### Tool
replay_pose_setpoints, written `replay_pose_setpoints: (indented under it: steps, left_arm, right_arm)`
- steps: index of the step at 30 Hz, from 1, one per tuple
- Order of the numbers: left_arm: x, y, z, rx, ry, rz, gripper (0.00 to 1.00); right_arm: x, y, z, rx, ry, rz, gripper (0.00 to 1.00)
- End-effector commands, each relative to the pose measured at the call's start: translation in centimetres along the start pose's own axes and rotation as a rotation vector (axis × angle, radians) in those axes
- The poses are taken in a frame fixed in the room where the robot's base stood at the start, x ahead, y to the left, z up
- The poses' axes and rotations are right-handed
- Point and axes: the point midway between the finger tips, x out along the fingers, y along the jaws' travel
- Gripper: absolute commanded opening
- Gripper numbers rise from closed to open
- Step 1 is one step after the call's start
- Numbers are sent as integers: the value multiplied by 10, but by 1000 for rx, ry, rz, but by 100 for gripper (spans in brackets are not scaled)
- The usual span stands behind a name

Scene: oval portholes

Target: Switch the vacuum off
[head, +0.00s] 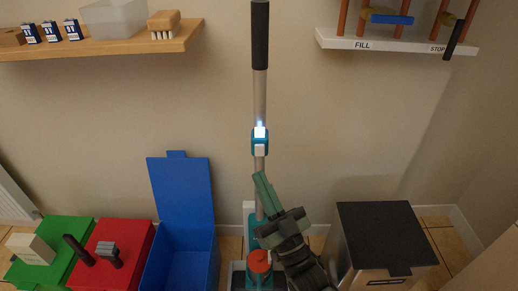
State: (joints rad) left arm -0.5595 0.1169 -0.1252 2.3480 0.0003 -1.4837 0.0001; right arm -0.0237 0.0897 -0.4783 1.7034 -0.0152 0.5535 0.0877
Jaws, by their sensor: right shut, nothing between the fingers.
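The upright vacuum stands in the middle of the head view, with a black handle (260,38) on a long grey tube (260,95). A teal switch box (260,142) sits on the tube, with pale rocker faces. A light (260,125) at the top of the box glows blue-white. The vacuum's teal body, with an orange-red cap (259,259), is partly hidden by my arm. My right gripper (261,181) is shut and empty, its fingertips a little below the switch box and in front of the tube. I cannot tell whether it touches the tube. My left gripper is not in view.
An open blue bin (182,195), a red box (110,240) and a green box (55,247) stand at the lower left. A dark-lidded bin (385,235) stands at the right. Wall shelves (120,46) (395,43) are above. The wall around the tube is clear.

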Motion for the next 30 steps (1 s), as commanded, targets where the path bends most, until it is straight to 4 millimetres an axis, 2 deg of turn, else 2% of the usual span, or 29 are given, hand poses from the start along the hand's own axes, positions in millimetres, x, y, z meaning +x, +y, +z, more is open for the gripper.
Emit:
replay_pose_setpoints:
  steps: [5,11,12,15,16,30]
  left_arm:
    - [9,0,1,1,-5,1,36]
    - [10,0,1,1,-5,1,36]
    - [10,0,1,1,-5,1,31]
    - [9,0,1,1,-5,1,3]
    - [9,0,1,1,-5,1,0]
    - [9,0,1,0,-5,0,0]
  right_arm:
    - [-4,-3,-3,0,0,0,0]
    - [-4,-3,-3,0,1,0,0]
    - [-4,-3,-3,0,1,0,0]
    - [-4,-3,-3,0,1,0,0]
    - [-4,-3,-3,0,1,0,0]
    - [-4,-3,-3,0,1,0,0]
